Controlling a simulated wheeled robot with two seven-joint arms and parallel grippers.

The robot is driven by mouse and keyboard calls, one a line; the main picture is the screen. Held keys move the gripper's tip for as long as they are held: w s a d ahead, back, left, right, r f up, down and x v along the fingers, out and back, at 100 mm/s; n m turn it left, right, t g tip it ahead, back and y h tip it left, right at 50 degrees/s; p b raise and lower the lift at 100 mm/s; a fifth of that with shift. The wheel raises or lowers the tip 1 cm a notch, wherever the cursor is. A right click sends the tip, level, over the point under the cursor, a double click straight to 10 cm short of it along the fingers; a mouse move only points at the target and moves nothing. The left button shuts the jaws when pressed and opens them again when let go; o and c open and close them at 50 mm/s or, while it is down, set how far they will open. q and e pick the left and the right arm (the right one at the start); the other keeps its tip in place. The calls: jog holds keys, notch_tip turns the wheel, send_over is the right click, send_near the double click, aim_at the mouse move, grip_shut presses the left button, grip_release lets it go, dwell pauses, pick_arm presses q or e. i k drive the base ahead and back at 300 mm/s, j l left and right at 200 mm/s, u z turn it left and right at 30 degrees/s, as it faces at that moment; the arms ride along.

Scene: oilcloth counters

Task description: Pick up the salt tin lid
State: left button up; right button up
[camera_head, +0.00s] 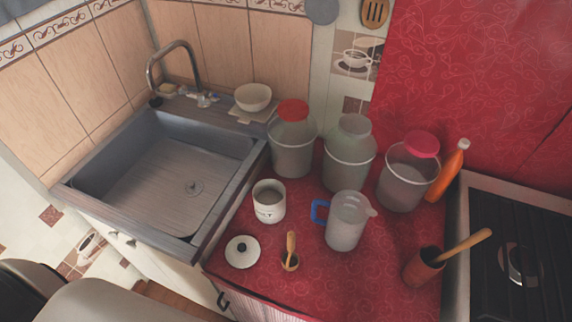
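The salt tin lid (230,258) is a round white lid with a dark knob. It lies flat, knob up, on the red oilcloth counter (330,282) near its front left edge. An open white tin with dark lettering, apparently the salt tin (269,213), stands upright behind it and a little to the right, apart from it. Nothing covers the lid. Neither of my grippers shows in this view.
A jug (345,232), several large jars, an orange bottle (446,172) and a brown pot (421,270) stand farther right. The sink (170,180) is left, the stove (515,250) right.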

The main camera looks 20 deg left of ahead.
aim_at(242, 251)
jog(key=u, duration=1.05)
jog(key=k, duration=0.05)
